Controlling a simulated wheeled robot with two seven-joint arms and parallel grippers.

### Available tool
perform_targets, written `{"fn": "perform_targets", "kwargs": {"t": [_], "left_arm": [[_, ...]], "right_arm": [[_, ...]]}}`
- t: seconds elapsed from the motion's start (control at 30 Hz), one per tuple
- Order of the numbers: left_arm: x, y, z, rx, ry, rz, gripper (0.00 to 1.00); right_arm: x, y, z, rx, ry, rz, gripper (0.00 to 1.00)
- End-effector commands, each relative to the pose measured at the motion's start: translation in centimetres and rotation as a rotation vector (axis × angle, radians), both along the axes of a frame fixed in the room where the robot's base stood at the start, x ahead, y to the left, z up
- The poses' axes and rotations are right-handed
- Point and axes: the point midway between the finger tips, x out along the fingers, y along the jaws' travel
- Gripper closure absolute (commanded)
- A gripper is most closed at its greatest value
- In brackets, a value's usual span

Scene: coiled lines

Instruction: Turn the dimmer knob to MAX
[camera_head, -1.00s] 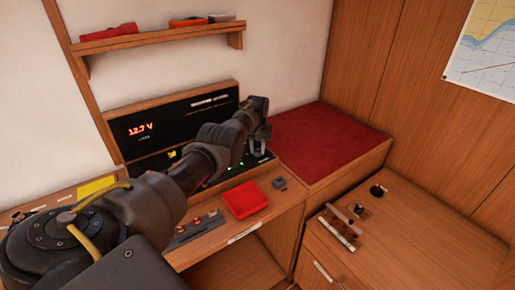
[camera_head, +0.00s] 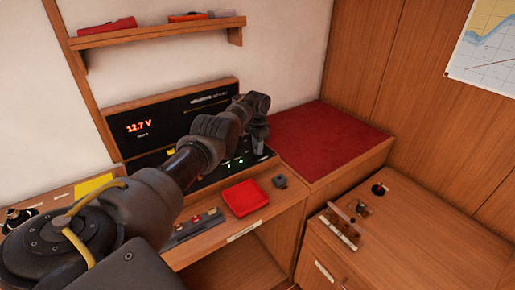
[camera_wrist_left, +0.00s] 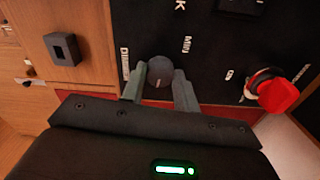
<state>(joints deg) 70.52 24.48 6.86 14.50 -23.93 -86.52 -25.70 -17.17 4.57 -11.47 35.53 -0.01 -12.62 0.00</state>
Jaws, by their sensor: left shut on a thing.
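The dimmer knob (camera_wrist_left: 160,71) is a dark round knob on the black panel in the left wrist view. The word MIN is printed to its right, and a partly covered label that seems to read DIMMER is to its left. My left gripper (camera_wrist_left: 159,82) has one grey finger on each side of the knob and is shut on it. In the head view my left gripper (camera_head: 258,137) is at the right end of the panel, and it hides the knob there. Any pointer mark on the knob cannot be made out. My right gripper is not in view.
A red switch (camera_wrist_left: 278,94) sits close right of the knob in the left wrist view. The black panel (camera_head: 145,129) shows 12.7 V. A red box (camera_head: 245,198) lies on the desk below. A red cushion (camera_head: 325,140) is at the right.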

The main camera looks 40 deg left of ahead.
Motion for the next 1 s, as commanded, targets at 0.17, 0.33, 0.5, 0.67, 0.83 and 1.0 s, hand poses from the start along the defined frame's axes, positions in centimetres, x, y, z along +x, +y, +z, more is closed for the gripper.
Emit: {"fn": "perform_targets", "kwargs": {"t": [0.17, 0.33, 0.5, 0.67, 0.83, 1.0], "left_arm": [[0.0, 0.0, -0.3, 0.000, 0.001, -0.146, 0.93], [0.0, 0.0, -0.2, 0.000, 0.001, -0.260, 0.93], [0.0, 0.0, -0.2, 0.001, 0.001, -0.340, 0.93], [0.0, 0.0, -0.2, 0.000, 0.001, -0.386, 0.93], [0.0, 0.0, -0.1, 0.000, 0.001, -0.406, 0.93], [0.0, 0.0, -0.1, 0.000, 0.001, -0.410, 0.93]], "right_arm": [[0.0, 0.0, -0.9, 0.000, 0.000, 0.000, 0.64], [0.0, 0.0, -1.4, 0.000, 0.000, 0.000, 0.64], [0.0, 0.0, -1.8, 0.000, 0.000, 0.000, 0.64], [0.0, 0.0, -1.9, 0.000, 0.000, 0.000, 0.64], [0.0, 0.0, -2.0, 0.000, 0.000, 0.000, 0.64], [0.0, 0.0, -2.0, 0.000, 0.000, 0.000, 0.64]]}}
